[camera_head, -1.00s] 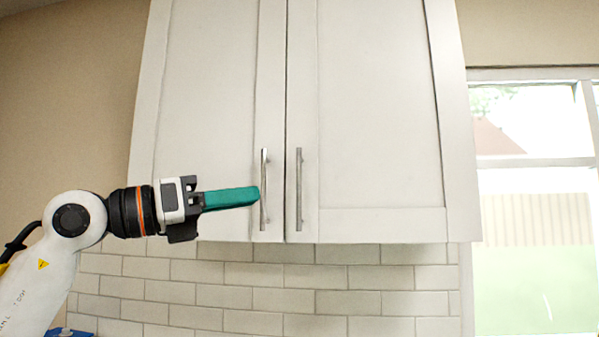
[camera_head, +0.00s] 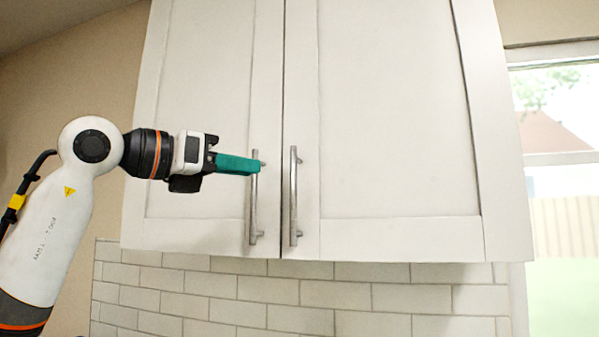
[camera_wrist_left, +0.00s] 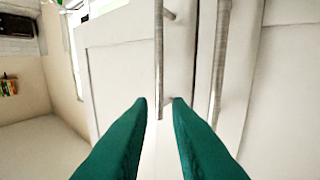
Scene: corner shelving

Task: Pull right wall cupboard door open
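The right wall cupboard door (camera_head: 390,110) is white and shut, with an upright metal bar handle (camera_head: 294,196) near its left edge. My left gripper (camera_head: 258,168) has teal fingers. In the head view it points right, its tips overlapping the upper end of the left door's handle (camera_head: 253,205), short of the right handle. In the left wrist view, which looks upside down, the finger tips (camera_wrist_left: 159,100) stand apart. What looks like the right handle (camera_wrist_left: 159,60) shows in line with their gap; I cannot tell whether they touch it. My right gripper is out of view.
The left cupboard door (camera_head: 205,100) is also shut, close beside the right one. White wall tiles (camera_head: 300,292) lie below the cupboard. A bright window (camera_head: 560,160) is at the right. Free space shows in front of the right door.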

